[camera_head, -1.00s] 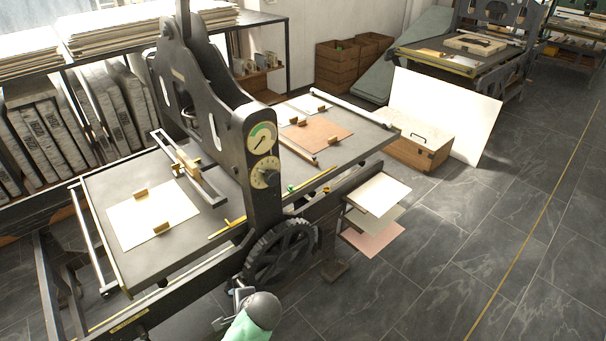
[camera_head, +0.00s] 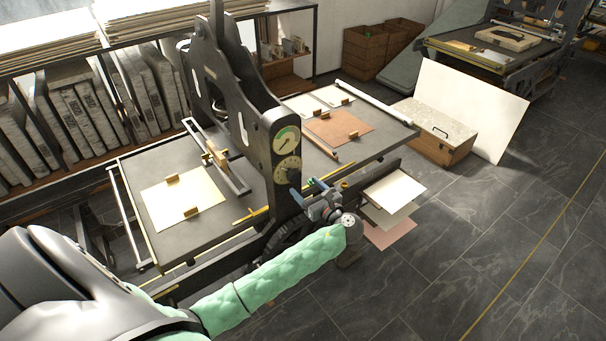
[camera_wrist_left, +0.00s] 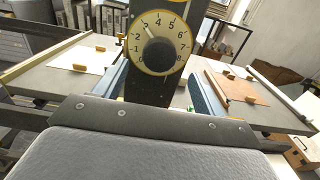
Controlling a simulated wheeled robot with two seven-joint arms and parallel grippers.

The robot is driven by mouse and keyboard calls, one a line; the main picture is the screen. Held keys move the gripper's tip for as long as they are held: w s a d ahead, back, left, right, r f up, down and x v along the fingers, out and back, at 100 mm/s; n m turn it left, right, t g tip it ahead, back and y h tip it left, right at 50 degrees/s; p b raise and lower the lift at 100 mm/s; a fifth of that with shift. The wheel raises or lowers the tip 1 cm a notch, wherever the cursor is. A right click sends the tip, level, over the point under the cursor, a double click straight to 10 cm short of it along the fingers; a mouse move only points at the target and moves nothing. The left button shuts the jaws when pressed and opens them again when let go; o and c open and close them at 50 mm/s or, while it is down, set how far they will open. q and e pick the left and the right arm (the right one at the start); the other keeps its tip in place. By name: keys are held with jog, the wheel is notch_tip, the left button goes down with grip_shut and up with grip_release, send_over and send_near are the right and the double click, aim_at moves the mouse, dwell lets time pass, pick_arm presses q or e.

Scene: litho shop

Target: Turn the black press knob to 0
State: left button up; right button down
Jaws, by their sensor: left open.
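The black press knob (camera_wrist_left: 158,55) sits in the middle of a cream, numbered dial (camera_wrist_left: 171,25) on the dark press post, seen large in the left wrist view. In the head view the dial (camera_head: 287,168) is small, below a round gauge (camera_head: 286,139). My left gripper (camera_head: 307,190) is open, just below and in front of the dial. In the left wrist view its blue fingers (camera_wrist_left: 160,78) are spread on either side below the knob, apart from it. My right gripper is not in view.
The press bed (camera_head: 135,165) carries paper sheets with small wooden blocks. A tray of sheets (camera_head: 395,188) sticks out right of the post, close to my left wrist. A wooden chest (camera_head: 440,150) and a leaning white board stand behind. The floor at right is clear.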

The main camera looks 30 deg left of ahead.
aim_at(296, 178)
pick_arm(q)
jog(key=p+x, duration=0.3)
jog(key=x, duration=0.3)
jog(key=shift+s+r, duration=0.1)
jog(key=shift+r, duration=0.05)
jog(key=shift+w+a, duration=0.25)
jog(key=shift+a, duration=0.35)
jog(key=shift+c, duration=0.2)
jog(key=c, duration=0.9)
